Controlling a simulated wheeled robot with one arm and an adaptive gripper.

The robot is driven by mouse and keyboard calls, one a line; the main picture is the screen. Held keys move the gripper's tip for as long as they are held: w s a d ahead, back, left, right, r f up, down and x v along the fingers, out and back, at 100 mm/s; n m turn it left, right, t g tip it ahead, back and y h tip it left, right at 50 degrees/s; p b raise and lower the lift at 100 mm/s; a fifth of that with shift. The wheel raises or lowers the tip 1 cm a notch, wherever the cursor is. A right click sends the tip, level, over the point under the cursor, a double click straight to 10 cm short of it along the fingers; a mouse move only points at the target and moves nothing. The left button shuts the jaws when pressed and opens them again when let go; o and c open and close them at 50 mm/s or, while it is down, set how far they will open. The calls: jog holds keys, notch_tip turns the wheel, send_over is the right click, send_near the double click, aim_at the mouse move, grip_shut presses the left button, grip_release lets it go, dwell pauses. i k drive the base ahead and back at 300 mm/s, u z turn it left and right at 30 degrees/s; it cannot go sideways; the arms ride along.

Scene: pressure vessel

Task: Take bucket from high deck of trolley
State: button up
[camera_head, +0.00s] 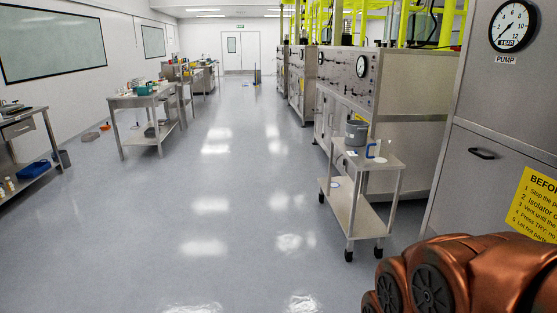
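A grey bucket (356,133) stands upright on the high deck of a steel trolley (384,161), toward the deck's left side. The trolley stands on castors right of the middle, beside the steel cabinets. A blue bracket-like item is on the same deck just right of the bucket, close to it. My arm's copper-coloured links fill the bottom right corner, well apart from the trolley. My gripper is not in view.
The trolley's low deck (357,213) looks nearly bare. A steel cabinet with a pump gauge (513,26) stands close on the right. Steel tables (143,101) line the left. A blue tub (34,172) sits on a low shelf there. The grey floor (215,225) between is clear.

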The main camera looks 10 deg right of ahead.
aim_at(356, 131)
jog(key=z, duration=0.55)
jog(key=i, duration=1.75)
jog(key=z, duration=0.25)
jog(key=i, duration=1.85)
jog(key=u, duration=0.6)
jog(key=i, duration=0.8)
jog(key=u, duration=0.25)
